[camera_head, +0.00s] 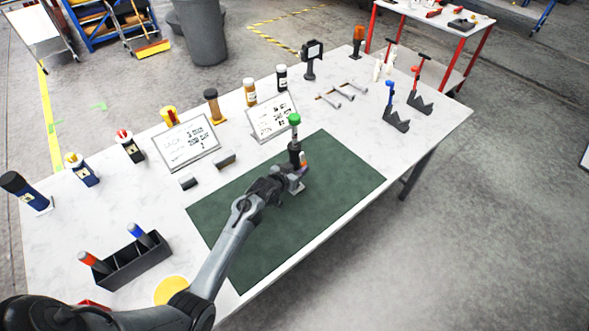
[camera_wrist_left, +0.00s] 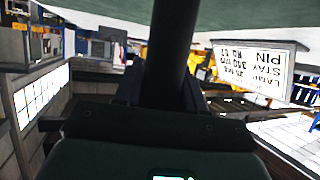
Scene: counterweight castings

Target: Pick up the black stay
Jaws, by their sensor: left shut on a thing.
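The black stay (camera_head: 294,148) is a dark upright cylinder with a green cap (camera_head: 294,119), over the far part of the green mat. My left gripper (camera_head: 295,176) is at its lower part, and the arm reaches in from the lower left. In the left wrist view the stay (camera_wrist_left: 172,50) shows as a dark shaft between the fingers, and my left gripper (camera_wrist_left: 165,100) is shut on it. Whether the stay touches the mat is hidden by the gripper. My right gripper is not in view.
The green mat (camera_head: 345,185) is otherwise clear. Behind it stand two printed placards (camera_head: 186,144) (camera_head: 272,117) and several bottles. A black bin (camera_head: 133,263) with orange and blue handled items is at the left front. Black notched stands (camera_head: 396,122) are at the right.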

